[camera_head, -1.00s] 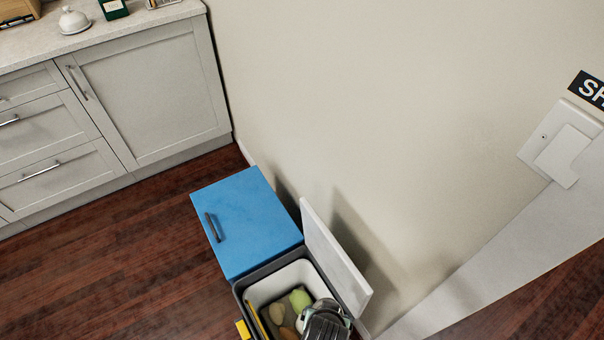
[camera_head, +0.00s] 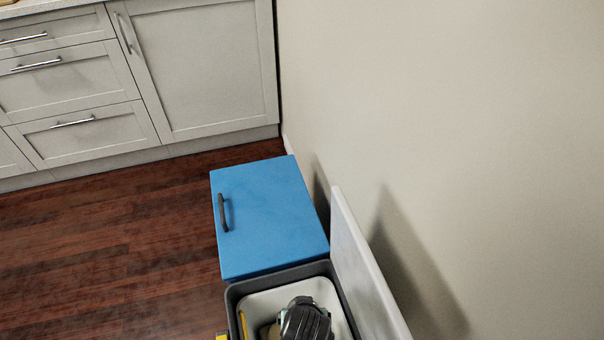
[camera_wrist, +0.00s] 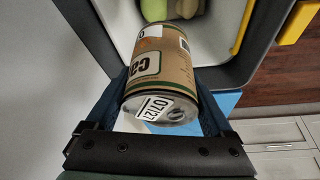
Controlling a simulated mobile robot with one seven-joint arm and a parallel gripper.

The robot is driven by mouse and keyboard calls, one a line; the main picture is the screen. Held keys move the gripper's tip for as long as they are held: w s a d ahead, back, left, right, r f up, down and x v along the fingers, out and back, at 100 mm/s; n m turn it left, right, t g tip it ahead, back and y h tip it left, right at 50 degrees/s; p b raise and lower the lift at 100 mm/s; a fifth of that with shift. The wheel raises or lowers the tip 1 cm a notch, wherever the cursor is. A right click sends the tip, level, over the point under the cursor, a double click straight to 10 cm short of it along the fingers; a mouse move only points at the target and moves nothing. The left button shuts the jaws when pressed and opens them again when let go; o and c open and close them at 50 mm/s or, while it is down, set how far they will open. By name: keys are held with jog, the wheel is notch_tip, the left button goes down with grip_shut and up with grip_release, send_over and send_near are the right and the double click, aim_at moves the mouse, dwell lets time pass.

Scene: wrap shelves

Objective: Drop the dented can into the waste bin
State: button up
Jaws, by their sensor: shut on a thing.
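The can (camera_wrist: 160,72) has a brown paper label with a white date sticker at its near end. It shows in the wrist view, tilted, and no dent can be made out. My gripper (camera_wrist: 165,92) is shut on it, one blue finger on each side. In the head view my gripper (camera_head: 305,318) is over the opening of the waste bin (camera_head: 285,278), and the can is hidden beneath it. The bin has a grey rim and white liner. The wrist view shows the bin's rim (camera_wrist: 222,75) around the can's far end.
The bin's white lid (camera_head: 368,265) stands open by the wall. A blue closed box with a dark handle (camera_head: 268,215) stands beside the bin. Yellow and green items (camera_wrist: 188,6) lie inside the bin. Grey cabinets (camera_head: 205,75) stand behind; the wooden floor (camera_head: 110,250) at left is clear.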

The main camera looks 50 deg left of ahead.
jog(key=shift+f+b, duration=3.05)
jog(key=shift+b, duration=0.65)
jog(key=shift+r, duration=0.1)
jog(key=o, duration=1.5)
jog(key=p+v, duration=0.6)
jog(key=v, duration=0.7)
